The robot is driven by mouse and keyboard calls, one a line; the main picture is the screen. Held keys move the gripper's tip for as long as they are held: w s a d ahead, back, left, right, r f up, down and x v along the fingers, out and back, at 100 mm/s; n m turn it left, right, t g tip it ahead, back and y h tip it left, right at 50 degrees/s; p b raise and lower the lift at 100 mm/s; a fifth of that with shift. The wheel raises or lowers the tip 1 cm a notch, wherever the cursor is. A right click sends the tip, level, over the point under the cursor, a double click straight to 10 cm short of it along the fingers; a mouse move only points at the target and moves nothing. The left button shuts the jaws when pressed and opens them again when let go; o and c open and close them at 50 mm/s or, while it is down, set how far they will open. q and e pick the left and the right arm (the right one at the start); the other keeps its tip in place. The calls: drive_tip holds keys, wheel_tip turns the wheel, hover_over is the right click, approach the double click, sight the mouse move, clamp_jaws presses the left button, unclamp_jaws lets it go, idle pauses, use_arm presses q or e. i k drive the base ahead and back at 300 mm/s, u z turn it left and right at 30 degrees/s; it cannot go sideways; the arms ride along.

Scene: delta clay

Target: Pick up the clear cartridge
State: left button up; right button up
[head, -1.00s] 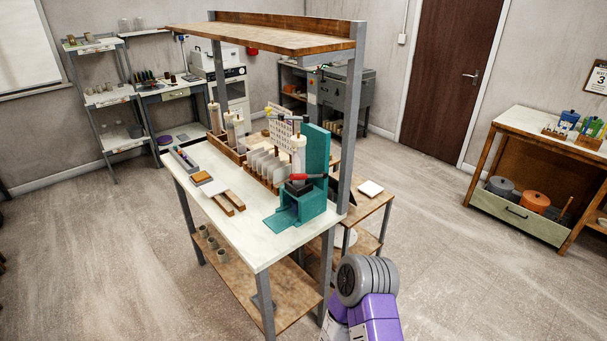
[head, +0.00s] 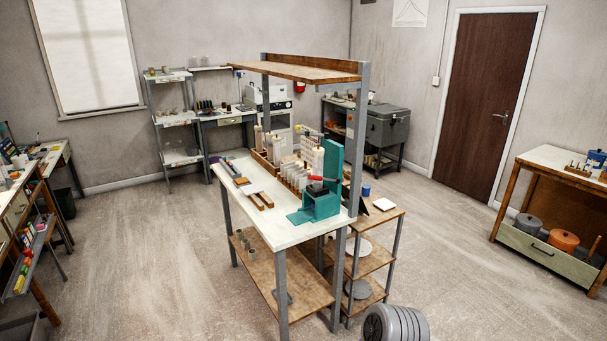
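The workbench (head: 272,222) stands in the middle of the room with a white top and a wooden upper shelf. Tall pale, translucent cylinders (head: 277,148) stand in a wooden rack at its far left part. Another pale cylinder (head: 318,160) stands beside the teal press (head: 326,195). They are too small to tell which is the clear cartridge. Neither gripper is in view; only a grey ribbed part of my arm shows at the bottom right, apart from the bench.
A wooden side stand (head: 378,215) adjoins the bench's right side. A table on the left (head: 20,195) and a cabinet on the right (head: 545,240) flank the room. Floor in front and left of the bench is clear. Small shelves (head: 182,120) stand at the back.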

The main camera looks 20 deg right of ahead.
sight(317, 161)
drive_tip(key=u, duration=0.65)
drive_tip(key=i, duration=1.7)
drive_tip(key=z, duration=0.6)
drive_tip(key=i, duration=1.05)
drive_tip(key=z, duration=1.15)
